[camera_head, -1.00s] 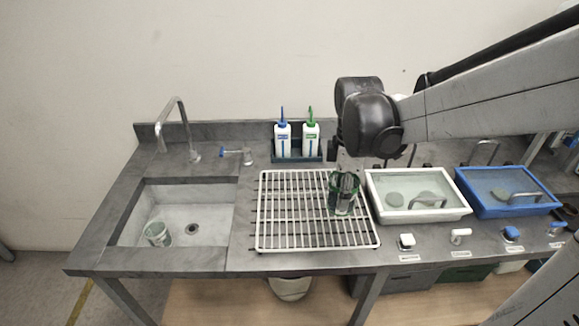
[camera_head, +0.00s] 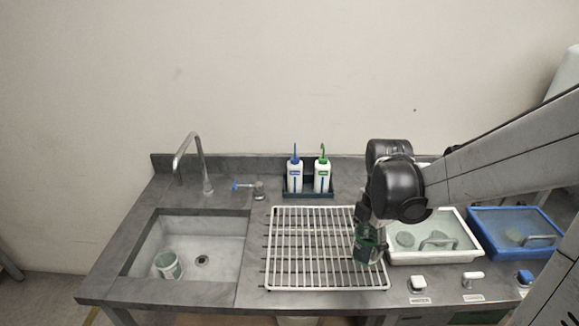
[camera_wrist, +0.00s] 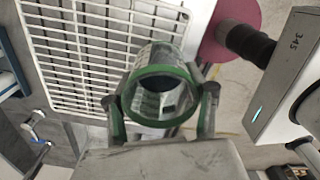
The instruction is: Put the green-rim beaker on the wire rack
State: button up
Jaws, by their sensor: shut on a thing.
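The green-rim beaker (camera_wrist: 160,85) is clear glass with a thick green rim facing the wrist camera. My gripper (camera_wrist: 161,100) is shut on it, one finger on each side. In the head view, my gripper (camera_head: 368,238) points down and partly hides the beaker (camera_head: 371,250). The white wire rack (camera_head: 325,289) lies on the bench, its bars also showing in the wrist view (camera_wrist: 85,60). The beaker appears at the rack's right edge. I cannot tell whether it touches the rack.
A white tray (camera_head: 440,257) stands close on the right, with a blue tray (camera_head: 510,247) beyond. Two wash bottles (camera_head: 308,177) stand behind the rack. A sink (camera_head: 225,240) on the left holds another beaker (camera_head: 168,265). The rack's left and middle are clear.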

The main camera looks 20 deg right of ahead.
jog(key=w+f, duration=0.1)
jog(key=w, duration=0.1)
jog(key=w+d+f, duration=0.1)
jog(key=w, duration=0.1)
jog(key=w+f, duration=0.1)
jog(key=w, duration=0.1)
jog(key=shift+d+f, duration=0.4)
jog(key=shift+f, duration=2.05)
jog(key=shift+f, duration=0.1)
jog(key=o, duration=1.3)
send_near(361, 232)
jog(key=w+d+f, duration=0.2)
jog(key=w+f, duration=0.1)
jog(key=f, duration=0.4)
jog(key=s+a+r+m+t, duration=0.2)
jog(key=s+a+r+m, duration=0.1)
jog(key=m, duration=0.3)
jog(key=s+a+r+m+t, duration=0.2)
jog(key=s+a+r+m, duration=0.1)
jog(key=s+a+m, duration=0.2)
jog(key=s+a+r+m+t, duration=0.3)
jog(key=s+a+m, duration=0.2)
jog(key=m, duration=0.3)
jog(key=shift+a+r+p, duration=0.3)
jog(key=shift+a+r, duration=0.05)
jog(key=shift+a, duration=0.05)
